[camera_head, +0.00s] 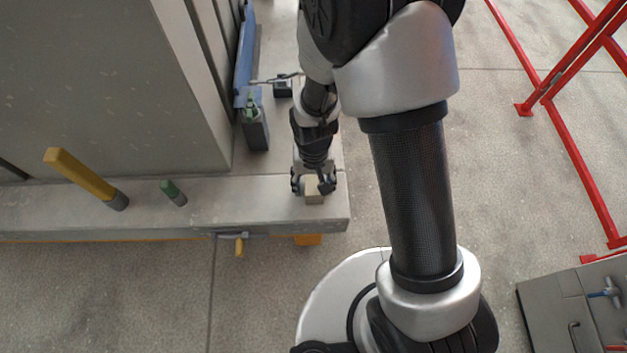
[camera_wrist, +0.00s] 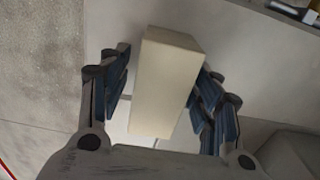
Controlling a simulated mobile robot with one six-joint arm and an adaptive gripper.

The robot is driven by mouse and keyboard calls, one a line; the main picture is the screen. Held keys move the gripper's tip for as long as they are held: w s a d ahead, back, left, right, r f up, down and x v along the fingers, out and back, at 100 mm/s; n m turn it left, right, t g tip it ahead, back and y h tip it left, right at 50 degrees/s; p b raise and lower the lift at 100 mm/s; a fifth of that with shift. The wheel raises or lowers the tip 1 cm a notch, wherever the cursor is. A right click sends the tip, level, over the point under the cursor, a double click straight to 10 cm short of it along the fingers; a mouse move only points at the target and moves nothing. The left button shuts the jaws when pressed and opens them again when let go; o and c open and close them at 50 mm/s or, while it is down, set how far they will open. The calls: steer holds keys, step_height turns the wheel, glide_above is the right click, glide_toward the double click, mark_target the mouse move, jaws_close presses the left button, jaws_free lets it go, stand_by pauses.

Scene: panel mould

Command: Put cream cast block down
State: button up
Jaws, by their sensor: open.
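The cream cast block (camera_wrist: 165,82) lies between the fingers of my gripper (camera_wrist: 165,100) in the wrist view. A gap shows between the block and the left finger; the right finger is close to it, and I cannot tell whether they touch. My gripper is open. In the head view the block (camera_head: 314,191) is small and sits at the right end of the grey ledge (camera_head: 235,212), with my gripper (camera_head: 314,184) over it and partly hiding it. It appears to rest on the ledge surface.
A tall grey panel (camera_head: 100,80) stands behind the ledge. A yellow-handled tool (camera_head: 80,175), a green-topped piece (camera_head: 172,192) and a dark box (camera_head: 255,130) stand on the ledge. Red rails (camera_head: 560,140) and a grey case (camera_head: 570,310) are at right. Open floor lies in front.

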steer(key=shift+r, duration=0.1)
step_height(320, 180, up, 12)
steer(key=p, duration=0.4)
steer(key=shift+p, duration=0.35)
steer(key=r, duration=0.1)
step_height(320, 180, up, 13)
steer(key=t, duration=0.2)
glide_above(315, 178)
steer(key=s+d, duration=0.3)
steer(key=d, duration=0.2)
steer(key=s+d+r+t, duration=0.2)
steer(key=s+d+r, duration=0.3)
steer(key=s+r, duration=0.4)
steer(key=shift+s+d+r+t, duration=0.15)
steer(key=shift+s+d+t, duration=0.15)
steer(key=shift+s, duration=0.5)
